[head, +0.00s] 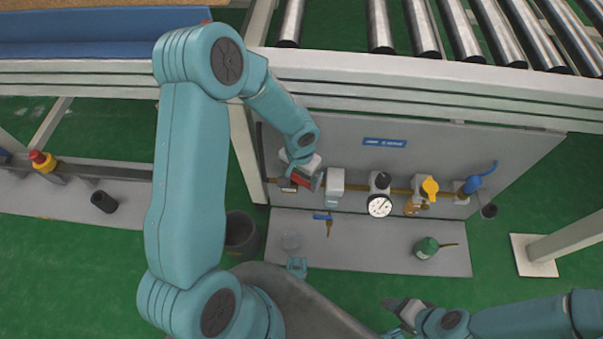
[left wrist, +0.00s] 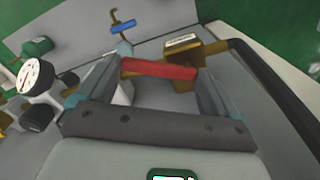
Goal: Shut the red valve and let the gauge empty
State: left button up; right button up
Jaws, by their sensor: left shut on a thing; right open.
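The red valve (head: 305,178) is on the brass pipe at the left of the grey panel. My left gripper (head: 303,170) reaches down over it. In the left wrist view its red handle (left wrist: 160,69) lies crosswise between my left gripper's fingers (left wrist: 155,77), which are shut on it. The gauge (head: 380,206), with a white dial, is on the pipe to the right. It also shows in the left wrist view (left wrist: 36,77); its reading is too small to tell. My right gripper (head: 402,309) is open and empty at the bottom, away from the panel.
A yellow valve (head: 430,187) and a blue valve (head: 480,180) are further right on the pipe. A green can (head: 427,247) and a small blue-handled fitting (head: 322,217) are below it. A roller conveyor (head: 420,75) runs above. A dark bin (head: 241,234) stands at the left.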

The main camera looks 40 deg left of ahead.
pick_arm(q)
jog(key=m, duration=0.1)
jog(key=s+m, duration=0.1)
jog(key=m, duration=0.1)
jog(key=shift+a, duration=0.1)
jog(key=shift+s+a+m+p, duration=0.25)
jog(key=shift+s+m, duration=0.1)
jog(key=shift+m, duration=1.15)
jog(key=shift+s+a+m+p, duration=0.1)
jog(key=shift+s+a+m, duration=0.25)
jog(key=shift+m, duration=1.15)
jog(key=shift+s+a+m+p, duration=0.2)
jog(key=shift+s+m, duration=0.2)
jog(key=shift+m, duration=1.1)
jog(key=o, duration=1.2)
jog(key=shift+c, duration=0.2)
notch_tip(320, 180, up, 16)
jog(key=p, duration=0.7)
jog(key=shift+r, duration=0.2)
